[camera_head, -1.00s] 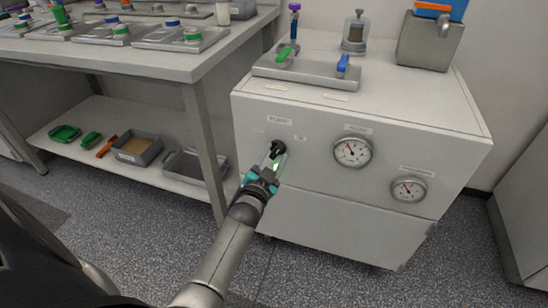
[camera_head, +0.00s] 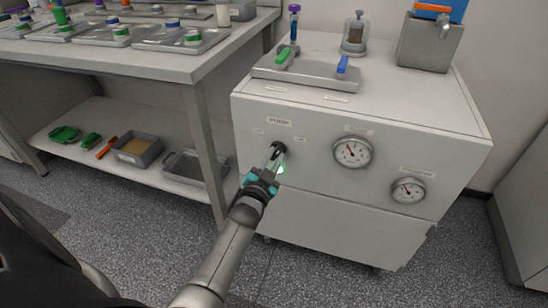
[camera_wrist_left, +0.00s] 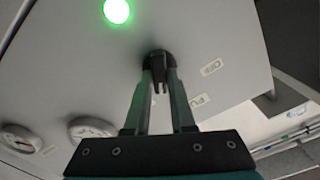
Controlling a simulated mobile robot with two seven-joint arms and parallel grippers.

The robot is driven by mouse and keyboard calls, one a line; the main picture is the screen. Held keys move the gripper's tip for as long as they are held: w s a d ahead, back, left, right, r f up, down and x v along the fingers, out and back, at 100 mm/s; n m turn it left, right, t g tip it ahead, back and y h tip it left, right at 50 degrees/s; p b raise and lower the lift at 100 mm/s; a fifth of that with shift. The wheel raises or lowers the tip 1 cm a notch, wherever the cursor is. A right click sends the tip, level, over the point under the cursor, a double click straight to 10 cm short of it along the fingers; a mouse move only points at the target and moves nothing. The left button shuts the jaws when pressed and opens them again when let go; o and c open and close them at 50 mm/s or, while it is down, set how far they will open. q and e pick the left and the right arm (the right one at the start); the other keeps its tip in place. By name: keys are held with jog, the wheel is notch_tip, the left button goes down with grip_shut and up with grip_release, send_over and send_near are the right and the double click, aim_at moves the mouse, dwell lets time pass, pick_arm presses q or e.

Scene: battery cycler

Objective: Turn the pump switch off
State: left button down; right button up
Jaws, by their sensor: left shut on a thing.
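The pump switch (camera_head: 279,147) is a black rotary knob on the front of the white cabinet (camera_head: 330,215), under a small label. It also shows in the left wrist view (camera_wrist_left: 158,57). A green indicator light glows beside it (camera_wrist_left: 117,11) and shows just right of my gripper in the head view (camera_head: 281,170). My left gripper (camera_head: 275,157) is at the panel, its two fingers on either side of the knob. In the left wrist view the gripper (camera_wrist_left: 159,75) is shut on the knob, which is partly hidden between the fingertips. My right gripper is not in view.
Two round gauges (camera_head: 352,152) (camera_head: 408,190) sit on the panel to the right.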

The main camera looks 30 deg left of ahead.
pick_arm(q)
jog(key=shift+n, duration=0.3)
jog(key=shift+r+n+p, duration=0.1)
jog(key=shift+n+p, duration=0.6)
jog(key=shift+n, duration=0.2)
jog(key=n+p, duration=0.1)
jog(key=n, duration=0.2)
jog(key=shift+n, duration=0.3)
jog(key=n+p, duration=0.1)
jog(key=n, duration=0.2)
jog(key=shift+a, duration=0.15)
jog(key=shift+s+n, duration=0.1)
jog(key=shift+n, duration=1.3)
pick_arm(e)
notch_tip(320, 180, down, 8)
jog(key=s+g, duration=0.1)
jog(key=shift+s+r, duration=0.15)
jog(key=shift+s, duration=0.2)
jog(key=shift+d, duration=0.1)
pick_arm(q)
jog(key=c, duration=0.8)
grip_release()
jog(key=shift+o, duration=0.2)
